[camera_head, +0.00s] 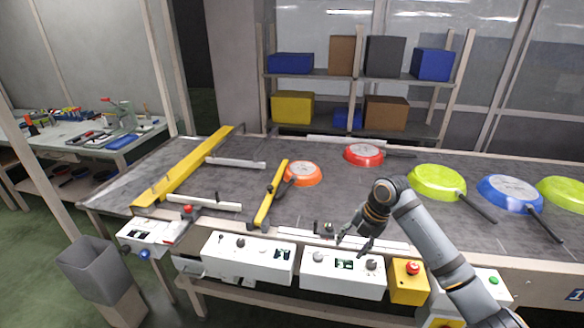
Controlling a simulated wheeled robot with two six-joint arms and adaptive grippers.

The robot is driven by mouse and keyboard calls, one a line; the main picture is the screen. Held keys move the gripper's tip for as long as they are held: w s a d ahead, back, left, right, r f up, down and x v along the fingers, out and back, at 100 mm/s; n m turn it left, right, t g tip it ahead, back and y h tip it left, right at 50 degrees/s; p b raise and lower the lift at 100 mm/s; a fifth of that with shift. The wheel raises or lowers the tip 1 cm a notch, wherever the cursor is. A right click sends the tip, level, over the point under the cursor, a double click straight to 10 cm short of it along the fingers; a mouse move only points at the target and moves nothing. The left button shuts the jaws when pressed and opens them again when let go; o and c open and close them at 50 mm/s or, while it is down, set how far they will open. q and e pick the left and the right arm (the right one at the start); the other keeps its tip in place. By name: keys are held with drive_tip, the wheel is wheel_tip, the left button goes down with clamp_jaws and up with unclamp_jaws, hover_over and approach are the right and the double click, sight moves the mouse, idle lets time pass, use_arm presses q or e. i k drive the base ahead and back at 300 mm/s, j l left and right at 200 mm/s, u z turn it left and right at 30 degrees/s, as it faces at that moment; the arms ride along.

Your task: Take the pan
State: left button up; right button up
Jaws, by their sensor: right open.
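Several pans lie upside down on the grey conveyor (330,205). A small orange pan (303,173) lies left of centre, close to the end of a yellow bar. A red pan (364,155) lies farther back with its handle to the right. A green pan (437,182), a blue pan (510,191) and another green pan (566,192) at the right edge follow to the right. My right gripper (352,243) is open and empty above the conveyor's front edge, in front of the pans and touching none. My left gripper is not in view.
Yellow guide bars (183,168) (268,196) and white rails (235,162) stand on the left part of the conveyor. White control boxes (248,258) and a yellow box with a red button (409,281) line the front. A shelf with boxes (384,57) stands behind.

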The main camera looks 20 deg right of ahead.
sight(298, 173)
drive_tip(key=i, duration=1.5)
